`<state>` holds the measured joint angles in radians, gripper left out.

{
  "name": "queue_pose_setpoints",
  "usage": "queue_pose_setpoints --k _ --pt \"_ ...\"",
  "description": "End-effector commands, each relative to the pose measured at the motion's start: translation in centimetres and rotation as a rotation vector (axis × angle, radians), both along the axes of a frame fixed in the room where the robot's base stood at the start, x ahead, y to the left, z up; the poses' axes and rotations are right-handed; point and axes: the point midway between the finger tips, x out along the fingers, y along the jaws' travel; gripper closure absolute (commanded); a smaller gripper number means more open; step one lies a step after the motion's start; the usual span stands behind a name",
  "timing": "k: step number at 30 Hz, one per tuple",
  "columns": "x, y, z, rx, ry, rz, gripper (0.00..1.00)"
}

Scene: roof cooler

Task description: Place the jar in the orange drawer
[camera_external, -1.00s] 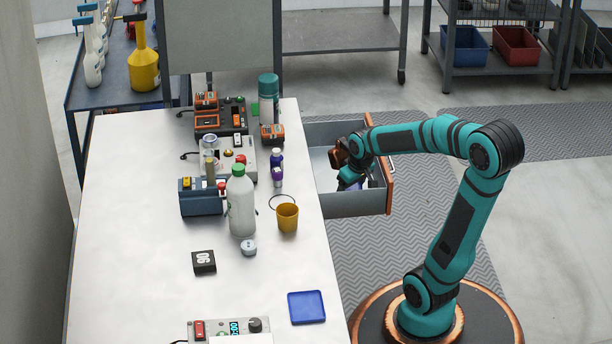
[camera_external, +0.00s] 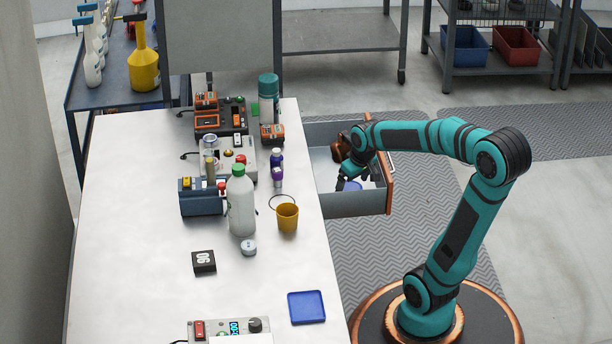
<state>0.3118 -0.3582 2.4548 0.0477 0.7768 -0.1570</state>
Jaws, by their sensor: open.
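The orange drawer (camera_external: 335,205) is pulled out from the right side of the table, with grey walls and an orange front (camera_external: 389,180). My gripper (camera_external: 352,182) points down inside the drawer and is open. A small blue-purple object, probably the jar (camera_external: 352,186), shows at the gripper's fingers, low in the drawer. The fingers and arm partly hide it, and I cannot tell whether they touch it.
The white table (camera_external: 140,260) holds a white bottle with a green cap (camera_external: 241,205), a yellow cup (camera_external: 287,217), a purple bottle (camera_external: 277,168) and a blue tray (camera_external: 306,307). Its front left is mostly clear.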

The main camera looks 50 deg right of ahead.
Motion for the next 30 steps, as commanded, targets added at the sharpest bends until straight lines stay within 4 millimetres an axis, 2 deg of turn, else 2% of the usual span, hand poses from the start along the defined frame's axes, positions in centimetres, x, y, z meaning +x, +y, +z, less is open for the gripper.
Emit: queue_pose_setpoints --k 6,13,18,27,30 --pt "-1.1 0.2 4.3 -0.002 -0.004 0.000 0.09" --pt "-2.0 0.4 7.5 0.000 -0.002 0.000 0.09" --pt "-2.3 0.4 8.6 0.000 0.000 0.000 0.09" --pt "-2.4 0.5 8.8 -0.001 -0.004 0.001 0.09" --pt "-2.1 0.8 9.5 -0.016 -0.047 0.007 0.09"
